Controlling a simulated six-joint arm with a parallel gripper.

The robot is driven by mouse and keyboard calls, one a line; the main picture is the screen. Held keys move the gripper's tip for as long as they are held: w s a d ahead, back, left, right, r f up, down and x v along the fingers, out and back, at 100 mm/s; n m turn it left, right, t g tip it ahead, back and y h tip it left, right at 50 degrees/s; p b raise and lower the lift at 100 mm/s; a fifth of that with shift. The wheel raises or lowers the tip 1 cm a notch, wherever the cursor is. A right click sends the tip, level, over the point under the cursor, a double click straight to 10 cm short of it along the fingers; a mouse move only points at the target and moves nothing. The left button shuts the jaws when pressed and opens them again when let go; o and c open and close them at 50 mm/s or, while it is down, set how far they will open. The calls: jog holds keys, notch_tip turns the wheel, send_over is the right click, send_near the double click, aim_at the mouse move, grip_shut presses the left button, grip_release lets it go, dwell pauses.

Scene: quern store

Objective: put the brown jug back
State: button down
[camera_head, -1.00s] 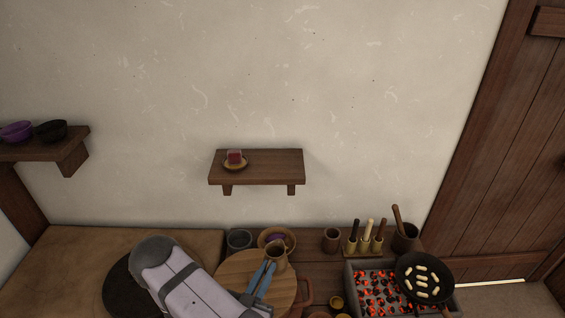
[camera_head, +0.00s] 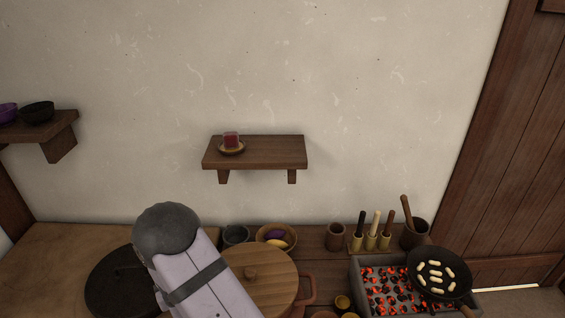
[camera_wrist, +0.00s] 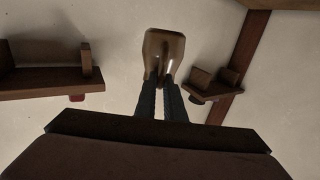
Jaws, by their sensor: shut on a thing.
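The brown jug (camera_wrist: 164,50) is glossy and shows in the wrist view, between the fingertips of my gripper (camera_wrist: 162,82). My gripper is shut on it and holds it in the air, with the wall behind. In the head view my arm's pale link covers the front left of the counter, and both the jug and the gripper are hidden there.
The right part of the wall shelf is bare. Below stand a grey cup (camera_head: 235,235), a bowl (camera_head: 277,239) of coloured items, a round wooden lid (camera_head: 262,283), a brown cup (camera_head: 336,236), a tool rack (camera_head: 371,243), glowing coals (camera_head: 385,290) and a pan (camera_head: 440,272). Another shelf (camera_head: 45,133) is at left.

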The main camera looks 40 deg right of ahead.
jog(key=shift+w+a+r+n+y+b, duration=0.65)
jog(key=shift+a+n+y+b, duration=1)
jog(key=shift+a+y, duration=1.05)
jog(key=s+d+r+m+g+h+p, duration=0.1)
jog(key=d+r+m+g+h+p, duration=0.55)
jog(key=d+r, duration=1.2)
jog(key=s+d+r+m+g+h+p, duration=0.1)
jog(key=d+r+m+g+h+p, duration=0.2)
jog(key=d+r+m+h+p, duration=1.1)
jog(key=shift+d+f+n+g+y+b, duration=0.2)
jog(key=shift+d+f+n+y+b, duration=0.4)
jog(key=shift+d+f+n, duration=1.15)
jog(key=shift+d+f+n+g+y+b, duration=0.15)
jog(key=shift+d+f+n+y+b, duration=0.4)
jog(key=shift+d+f, duration=1.35)
jog(key=shift+d+f+n+g+y+b, duration=0.2)
jog(key=shift+d+f+n+y+b, duration=0.65)
jog(key=shift+f, duration=1.9)
jog(key=shift+f+h+p, duration=0.25)
jog(key=shift+p, duration=0.05)
